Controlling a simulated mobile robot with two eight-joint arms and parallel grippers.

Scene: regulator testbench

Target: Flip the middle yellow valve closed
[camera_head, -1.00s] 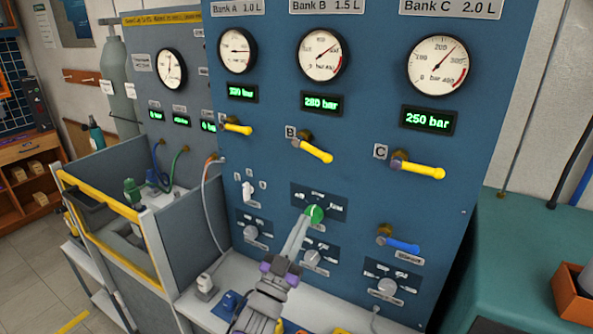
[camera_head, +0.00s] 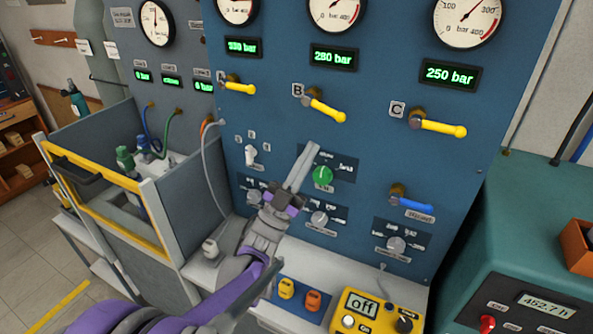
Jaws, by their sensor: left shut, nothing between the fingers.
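The middle yellow valve (camera_head: 325,107), marked B, is on the blue panel (camera_head: 385,150) below the 280 bar display. Its lever slants down to the right from its brass fitting. My left gripper (camera_head: 311,150) is shut and empty. It is below the middle valve, in front of the panel, and its fingertips show apart from the yellow lever, just up and left of the green knob (camera_head: 323,175). I cannot tell whether the fingertips touch the panel. My right gripper is not in view.
Yellow valves A (camera_head: 238,86) and C (camera_head: 438,125) flank the middle one. A blue lever (camera_head: 411,200) sits lower right. A yellow control box (camera_head: 373,312) reading "off" stands on the white ledge below. A green cabinet (camera_head: 540,250) is at the right.

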